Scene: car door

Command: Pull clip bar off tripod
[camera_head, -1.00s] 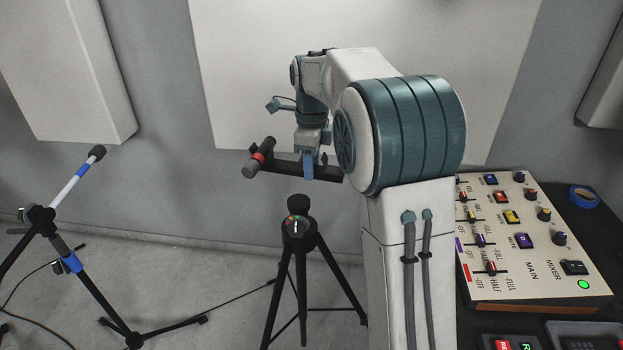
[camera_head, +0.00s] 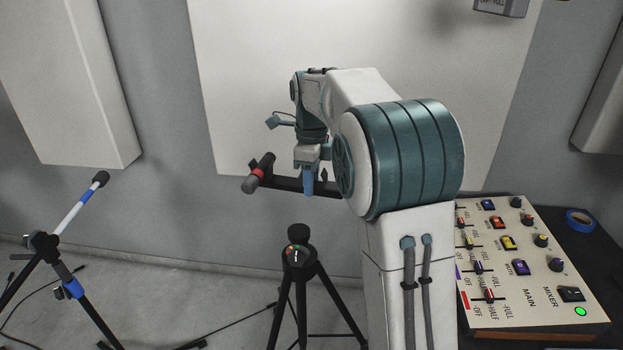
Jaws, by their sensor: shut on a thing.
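The clip bar (camera_head: 284,183) is a black bar with a dark cylinder with a red band (camera_head: 258,173) at its left end. My gripper (camera_head: 309,184), with blue fingers, points down and is shut on the bar near its middle. The bar's right end is hidden behind my arm. The black tripod (camera_head: 299,262) stands below, with a round dark head on top. A clear gap shows between the bar and the tripod head, so the two are apart in this view.
A microphone stand (camera_head: 60,240) with white and blue parts stands at the left. A mixer panel (camera_head: 520,262) with knobs and sliders lies at the right, with a blue tape roll (camera_head: 581,221) behind it. Wall panels are at the back. Cables lie on the floor.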

